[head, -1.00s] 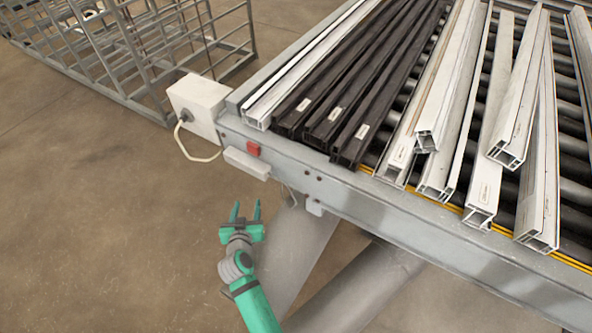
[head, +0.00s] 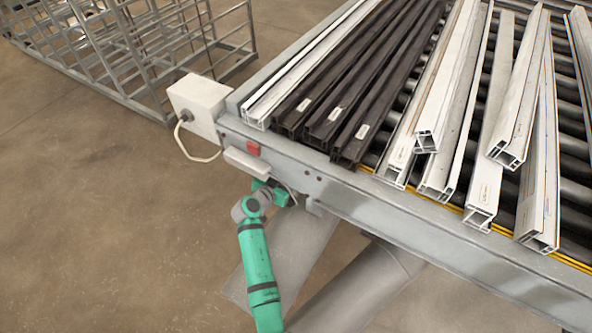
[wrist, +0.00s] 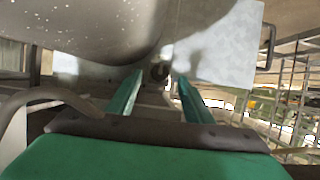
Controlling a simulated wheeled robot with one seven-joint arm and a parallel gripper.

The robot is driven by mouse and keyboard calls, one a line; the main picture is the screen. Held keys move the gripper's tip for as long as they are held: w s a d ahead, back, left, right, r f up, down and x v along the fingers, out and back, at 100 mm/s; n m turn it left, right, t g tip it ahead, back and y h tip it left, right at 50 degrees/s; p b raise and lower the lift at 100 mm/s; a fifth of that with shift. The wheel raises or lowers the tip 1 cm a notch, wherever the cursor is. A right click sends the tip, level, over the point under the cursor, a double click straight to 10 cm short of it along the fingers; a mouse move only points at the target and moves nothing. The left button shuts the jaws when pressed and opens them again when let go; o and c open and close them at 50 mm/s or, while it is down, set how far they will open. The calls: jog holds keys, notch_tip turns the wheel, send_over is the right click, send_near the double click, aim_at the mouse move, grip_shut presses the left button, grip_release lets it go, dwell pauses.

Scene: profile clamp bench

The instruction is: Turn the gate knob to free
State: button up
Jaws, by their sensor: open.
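My gripper (head: 278,190) is at the front edge of the bench, just below the white box on the rail, and its tips are partly hidden there. In the wrist view its two green fingers (wrist: 158,92) are apart with nothing held between them. A small dark round part (wrist: 160,72), which looks like the gate knob, sits beyond and between the fingertips against a pale metal plate (wrist: 220,55). I cannot tell which way it is turned or whether the fingers touch it. In the head view I cannot make out the knob.
The bench rail (head: 400,215) runs close above my gripper. A red button (head: 253,147), the white rail box (head: 247,163) and a larger white box (head: 197,104) with a cable are nearby. A large grey rounded surface (wrist: 90,25) crowds the wrist view's upper left. White and black profiles lie on the rollers.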

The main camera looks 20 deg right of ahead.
jog(key=shift+x, duration=2.6)
jog(key=shift+c, duration=0.6)
jog(key=c, duration=0.9)
